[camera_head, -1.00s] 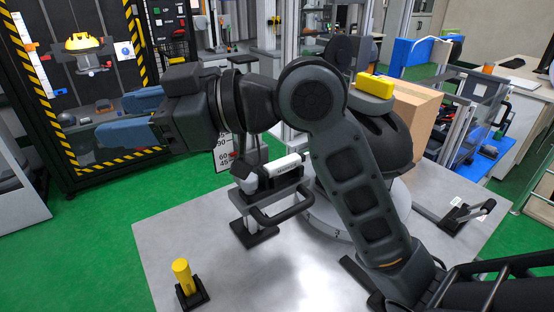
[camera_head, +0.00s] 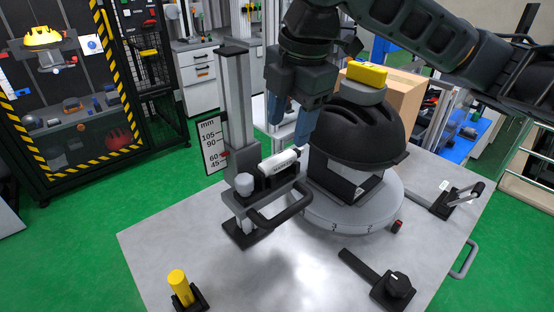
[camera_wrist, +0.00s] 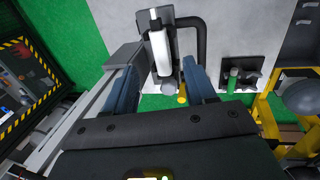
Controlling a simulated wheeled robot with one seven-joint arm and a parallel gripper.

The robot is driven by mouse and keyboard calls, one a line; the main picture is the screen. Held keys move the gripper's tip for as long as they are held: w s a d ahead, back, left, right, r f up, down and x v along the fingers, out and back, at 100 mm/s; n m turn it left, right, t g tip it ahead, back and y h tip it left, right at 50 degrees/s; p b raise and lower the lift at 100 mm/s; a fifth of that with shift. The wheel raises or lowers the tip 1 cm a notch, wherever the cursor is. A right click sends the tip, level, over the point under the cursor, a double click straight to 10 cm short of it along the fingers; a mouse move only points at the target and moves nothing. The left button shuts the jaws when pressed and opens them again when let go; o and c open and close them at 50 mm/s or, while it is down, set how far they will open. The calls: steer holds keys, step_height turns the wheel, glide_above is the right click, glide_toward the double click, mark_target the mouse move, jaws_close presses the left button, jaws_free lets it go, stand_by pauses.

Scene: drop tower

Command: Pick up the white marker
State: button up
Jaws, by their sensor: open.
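The white marker (camera_head: 279,162) lies in a dark holder on the carriage of the column at the table's middle. In the wrist view the white marker (camera_wrist: 160,52) shows between my fingers, with a dark tip at its top end. My gripper (camera_head: 288,134) points down just above the marker, its two blue fingers apart and empty. In the wrist view my gripper (camera_wrist: 162,68) has one finger on each side of the marker in the picture; I cannot tell the exact height gap.
A black helmet (camera_head: 350,135) with a yellow block (camera_head: 367,73) on top sits on a round turntable (camera_head: 345,215) right of the marker. A tall column (camera_head: 236,100) with a mm scale (camera_head: 212,143) stands left. A yellow post (camera_head: 180,288) stands at the front left.

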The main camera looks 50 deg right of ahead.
mark_target(281, 157)
steer(key=f, duration=0.3)
steer(key=w+f, duration=0.1)
steer(key=f, duration=0.3)
steer(key=shift+w+a+f, duration=0.1)
steer(key=shift+w, duration=0.1)
steer(key=shift+c, duration=0.4)
steer(key=c, duration=0.9)
